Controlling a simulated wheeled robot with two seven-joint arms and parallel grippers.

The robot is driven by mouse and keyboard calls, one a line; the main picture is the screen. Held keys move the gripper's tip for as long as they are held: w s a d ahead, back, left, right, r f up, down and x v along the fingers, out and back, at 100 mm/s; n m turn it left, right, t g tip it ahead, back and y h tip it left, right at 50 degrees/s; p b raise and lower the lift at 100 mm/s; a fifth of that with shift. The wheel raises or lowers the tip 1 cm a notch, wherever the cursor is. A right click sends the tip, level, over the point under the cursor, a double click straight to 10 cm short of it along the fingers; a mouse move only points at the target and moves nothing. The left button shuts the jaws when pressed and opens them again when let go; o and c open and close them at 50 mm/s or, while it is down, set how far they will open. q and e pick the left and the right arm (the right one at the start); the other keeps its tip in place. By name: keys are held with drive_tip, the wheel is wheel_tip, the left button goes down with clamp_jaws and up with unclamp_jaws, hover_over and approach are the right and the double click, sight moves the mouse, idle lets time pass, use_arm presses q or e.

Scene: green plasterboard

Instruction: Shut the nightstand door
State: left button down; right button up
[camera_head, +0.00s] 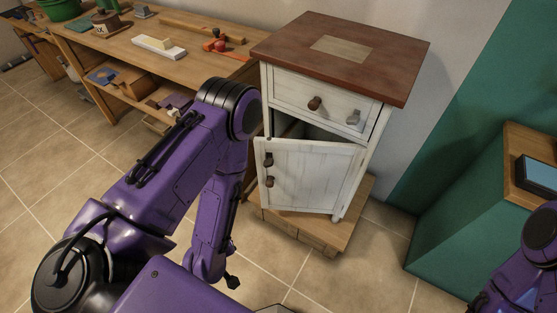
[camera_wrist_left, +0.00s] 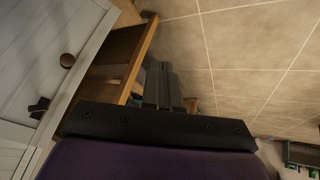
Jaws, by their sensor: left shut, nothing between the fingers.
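The nightstand has white painted sides, a red-brown top (camera_head: 395,60) and a drawer above its door. The white door (camera_head: 310,178) stands ajar, with a dark gap above it. Two dark knobs (camera_head: 269,170) sit near its left edge, and its right edge meets the cabinet. In the left wrist view the white door (camera_wrist_left: 40,50) fills the left side. My left gripper (camera_head: 232,282) is low, left of the nightstand and apart from the door. Its fingers show in the left wrist view (camera_wrist_left: 160,85), shut and empty. My right gripper is out of view.
The nightstand stands on a low wooden base (camera_head: 330,238). A wooden workbench (camera_head: 120,52) with tools is at back left. A green block (camera_head: 450,225) with a wooden top stands at right. Tiled floor (camera_head: 375,270) is clear in front.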

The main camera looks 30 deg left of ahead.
use_arm(q)
drive_tip(key=w+d+f+n+t+b, duration=0.2)
drive_tip(key=w+n+t+b, duration=0.35)
drive_tip(key=w+n, duration=0.35)
drive_tip(key=n+t+y+b, duration=0.3)
drive_tip(key=n+t+b, duration=0.55)
drive_tip(key=n, duration=1.25)
approach(259, 161)
drive_tip(key=w+g, duration=0.1)
drive_tip(key=w+a+r+g+b, duration=0.1)
drive_tip(key=w, duration=0.1)
drive_tip(key=w+r+b, duration=0.1)
drive_tip(key=w, duration=0.1)
drive_tip(key=shift+w+a+g, duration=0.15)
drive_tip(key=shift+a+g, duration=0.25)
drive_tip(key=shift+w+a, duration=0.2)
drive_tip(key=shift+w, duration=0.3)
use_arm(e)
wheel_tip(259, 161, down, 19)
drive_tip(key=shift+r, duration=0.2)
use_arm(q)
drive_tip(key=shift+w, duration=0.1)
